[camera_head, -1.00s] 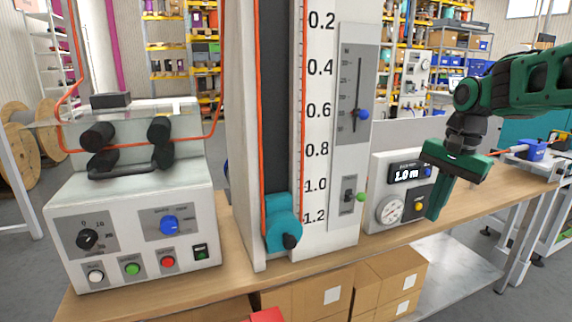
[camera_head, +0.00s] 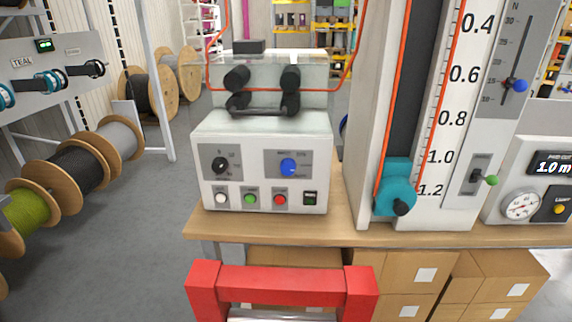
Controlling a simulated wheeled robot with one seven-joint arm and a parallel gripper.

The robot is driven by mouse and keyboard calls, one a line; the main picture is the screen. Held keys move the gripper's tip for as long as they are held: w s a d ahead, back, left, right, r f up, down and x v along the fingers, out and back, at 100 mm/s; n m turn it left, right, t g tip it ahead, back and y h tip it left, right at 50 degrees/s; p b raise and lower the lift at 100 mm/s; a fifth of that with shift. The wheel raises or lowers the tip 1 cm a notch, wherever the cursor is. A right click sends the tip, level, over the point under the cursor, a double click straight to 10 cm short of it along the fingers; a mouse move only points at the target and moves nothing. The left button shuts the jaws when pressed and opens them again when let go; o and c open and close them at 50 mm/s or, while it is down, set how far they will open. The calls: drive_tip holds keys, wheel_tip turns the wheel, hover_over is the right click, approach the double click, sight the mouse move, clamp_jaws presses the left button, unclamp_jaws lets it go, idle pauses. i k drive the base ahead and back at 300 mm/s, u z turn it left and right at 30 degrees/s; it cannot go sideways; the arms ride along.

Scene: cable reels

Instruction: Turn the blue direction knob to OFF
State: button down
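The blue direction knob (camera_head: 288,167) is on a grey plate at the right of the front face of a white control box (camera_head: 265,130). Its label is too small to read, so I cannot tell which position it points to. A black knob (camera_head: 220,165) sits to its left on the same face. Below them is a row with white, green and red buttons and a small dark switch.
The box stands on a wooden bench (camera_head: 345,235) beside a tall scale column with a teal weight (camera_head: 396,190). Cable reels (camera_head: 75,165) stand at the left. Cardboard boxes (camera_head: 400,275) are underneath.

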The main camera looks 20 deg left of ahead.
sight(288, 166)
drive_tip(key=u, duration=1.2)
